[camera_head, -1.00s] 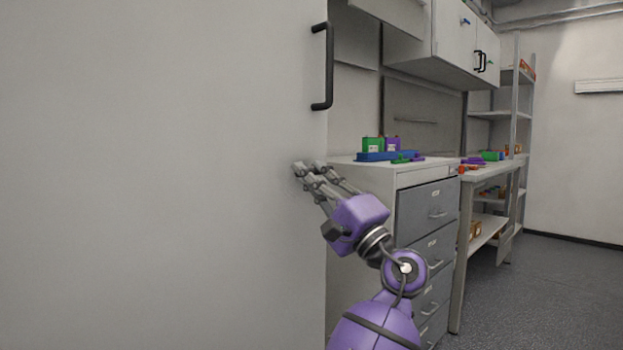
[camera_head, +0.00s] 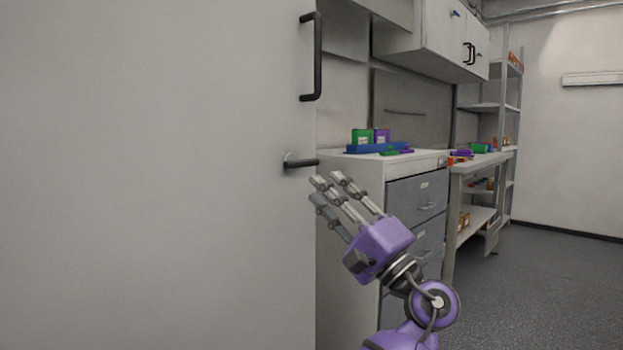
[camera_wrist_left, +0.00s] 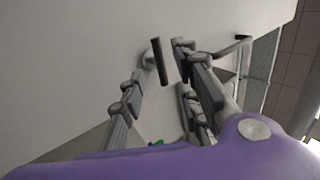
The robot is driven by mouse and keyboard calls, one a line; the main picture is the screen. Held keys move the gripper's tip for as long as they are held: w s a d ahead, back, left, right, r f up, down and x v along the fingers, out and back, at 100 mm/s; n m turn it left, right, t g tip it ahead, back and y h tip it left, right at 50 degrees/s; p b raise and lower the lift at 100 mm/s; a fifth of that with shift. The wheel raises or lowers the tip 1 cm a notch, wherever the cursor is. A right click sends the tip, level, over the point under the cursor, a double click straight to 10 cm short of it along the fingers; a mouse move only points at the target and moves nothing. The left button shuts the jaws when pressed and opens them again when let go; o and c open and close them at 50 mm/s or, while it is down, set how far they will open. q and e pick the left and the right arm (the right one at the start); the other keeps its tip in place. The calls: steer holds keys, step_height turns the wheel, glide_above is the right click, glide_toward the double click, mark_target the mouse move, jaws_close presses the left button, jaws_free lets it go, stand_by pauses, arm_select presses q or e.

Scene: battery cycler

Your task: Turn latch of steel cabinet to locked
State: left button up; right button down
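The steel cabinet (camera_head: 150,180) shows as a large pale door face filling the left of the head view. Its latch (camera_head: 302,163) is a small dark lever on a round mount near the door's right edge, lying about horizontal and pointing right. My left gripper (camera_head: 329,181) is open and empty, just below and right of the latch, its fingers pointing up and left. In the left wrist view the latch (camera_wrist_left: 160,62) appears between the spread fingers, beyond or level with their tips; I see no clear contact. My right gripper is not in view.
A black bar handle (camera_head: 316,58) stands on the door above the latch. Right of the door is a drawer unit (camera_head: 345,235) with a blue tray (camera_head: 362,149) and small boxes on top. Wall cabinets (camera_head: 430,38) hang above. Open floor (camera_head: 540,280) lies at the right.

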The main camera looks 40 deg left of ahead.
arm_select(q)
steer(key=d, duration=0.1)
steer(key=d+f, duration=0.2)
steer(key=shift+s+d+g, duration=0.15)
steer(key=shift+s+g, duration=0.1)
steer(key=shift+g, duration=0.05)
